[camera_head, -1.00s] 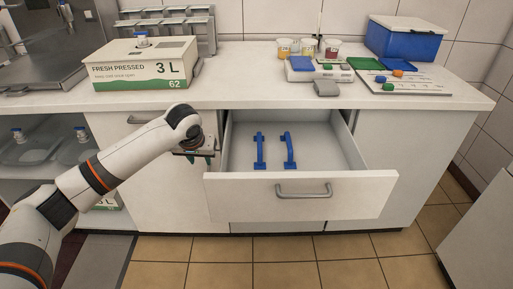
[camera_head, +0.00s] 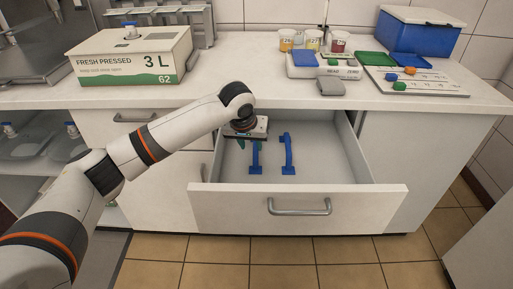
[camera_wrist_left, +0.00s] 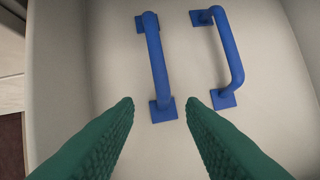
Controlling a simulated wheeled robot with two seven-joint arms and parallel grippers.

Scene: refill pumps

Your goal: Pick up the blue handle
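Two blue handles lie in the open drawer (camera_head: 325,165). The left blue handle (camera_head: 255,158) is partly covered by my gripper in the head view; in the left wrist view it (camera_wrist_left: 156,60) lies nearly upright in the picture. The right blue handle (camera_head: 288,153) lies beside it and also shows in the left wrist view (camera_wrist_left: 232,55). My left gripper (camera_wrist_left: 160,106) is open and empty, its green fingertips apart on either side of the left handle's near foot, seemingly above it. In the head view the left gripper (camera_head: 243,143) is over the drawer's left part. My right gripper is not in view.
The drawer front (camera_head: 300,212) and its walls surround the handles. On the counter stand a juice box (camera_head: 130,60), a scale (camera_head: 322,68), small cups (camera_head: 312,40), a blue bin (camera_head: 415,33) and a board with colored pieces (camera_head: 425,82). The drawer's right side is clear.

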